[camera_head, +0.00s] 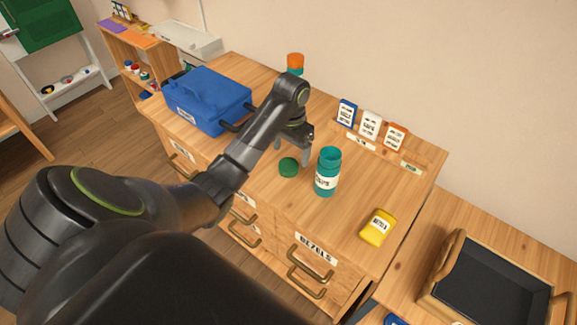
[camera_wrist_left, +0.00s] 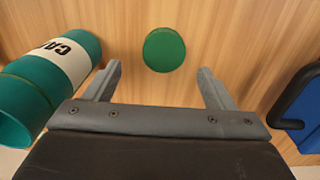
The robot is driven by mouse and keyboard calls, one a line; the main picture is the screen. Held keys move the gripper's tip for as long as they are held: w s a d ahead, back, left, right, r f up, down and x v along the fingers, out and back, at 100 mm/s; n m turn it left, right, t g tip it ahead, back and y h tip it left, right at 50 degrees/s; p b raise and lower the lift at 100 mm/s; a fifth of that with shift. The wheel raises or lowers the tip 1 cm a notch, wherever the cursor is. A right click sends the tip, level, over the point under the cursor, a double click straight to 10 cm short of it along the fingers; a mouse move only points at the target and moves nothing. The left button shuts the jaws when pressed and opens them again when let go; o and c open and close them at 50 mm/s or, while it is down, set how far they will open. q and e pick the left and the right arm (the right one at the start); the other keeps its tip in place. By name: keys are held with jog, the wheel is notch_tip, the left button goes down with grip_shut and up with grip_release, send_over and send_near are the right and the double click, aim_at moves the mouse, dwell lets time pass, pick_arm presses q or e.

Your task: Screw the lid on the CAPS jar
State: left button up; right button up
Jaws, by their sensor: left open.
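The CAPS jar (camera_head: 326,172) is a teal cylinder with a white label, standing upright and open-topped on the wooden cabinet top. A green round lid (camera_head: 289,167) lies flat on the wood just left of the jar. In the left wrist view the lid (camera_wrist_left: 164,49) is ahead of and between my finger lines, and the jar (camera_wrist_left: 50,85) is at the left. My left gripper (camera_head: 306,158) points down above the wood, between and behind lid and jar. Its fingers (camera_wrist_left: 160,80) are apart with nothing between them. My right gripper is not in view.
A blue case (camera_head: 207,98) stands to the left, its handle (camera_wrist_left: 292,105) near my gripper's right side. An orange-topped teal container (camera_head: 295,64) stands behind my arm. Several small cards (camera_head: 370,124) line the back. A yellow packet (camera_head: 378,227) lies front right. A dark tray (camera_head: 490,285) is farther right.

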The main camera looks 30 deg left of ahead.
aim_at(289, 164)
pick_arm(q)
jog(key=shift+a+f+b, duration=0.1)
jog(key=shift+f+b, duration=0.45)
jog(key=shift+f, duration=0.05)
notch_tip(289, 164, down, 4)
jog(key=shift+s+a, duration=0.15)
jog(key=c, duration=1)
jog(key=shift+r, duration=0.15)
jog(key=shift+c, duration=0.2)
